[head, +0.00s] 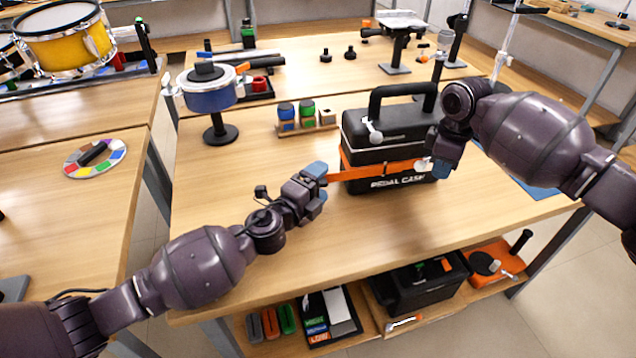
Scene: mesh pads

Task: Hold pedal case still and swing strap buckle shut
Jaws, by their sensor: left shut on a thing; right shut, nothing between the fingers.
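The black pedal case (385,135) stands upright on the wooden bench, with a black top handle, white lettering on its front and a pale latch-like part (374,132) at the upper left. An orange strap (385,171) runs across its front and sticks out past its left side. My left gripper (317,171), with blue fingertips, is shut on the strap's left end, beside the case. My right gripper (441,167) is shut and empty at the case's front right corner, by a small pale round part (421,165). It hides that corner; I cannot tell whether it touches the case.
A blue drum on a black stand (209,100) and a small rack of colored jars (305,118) stand behind left. The bench front (400,235) is clear. A lower shelf holds a black bin (420,288) and an orange tray (505,258).

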